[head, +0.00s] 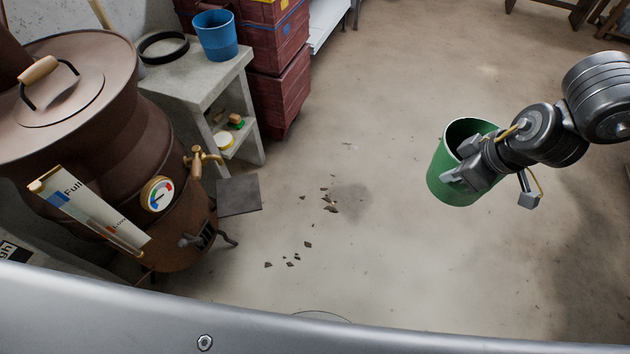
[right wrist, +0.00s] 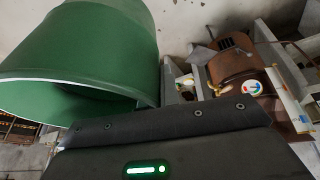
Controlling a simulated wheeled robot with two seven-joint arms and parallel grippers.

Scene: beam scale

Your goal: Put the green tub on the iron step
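The green tub (head: 455,170) is at the right in the head view, its mouth up and slightly tilted. My right gripper (head: 468,172) is shut on the tub's rim and wall, and the tub appears to hang above the floor. The tub (right wrist: 80,50) also fills the upper left of the right wrist view, its fingertip contact hidden. The iron step (head: 239,196), a flat dark plate, sits low beside the boiler, below its tap, well left of the tub. Its top looks bare. My left gripper is not in view.
The brown boiler (head: 115,110) with a brass tap (head: 203,160) and gauge stands at the left. A grey stand (head: 195,75) holds a blue bucket (head: 215,35); red crates (head: 280,75) stand behind. Small dark fragments (head: 329,203) lie on the otherwise open floor between step and tub.

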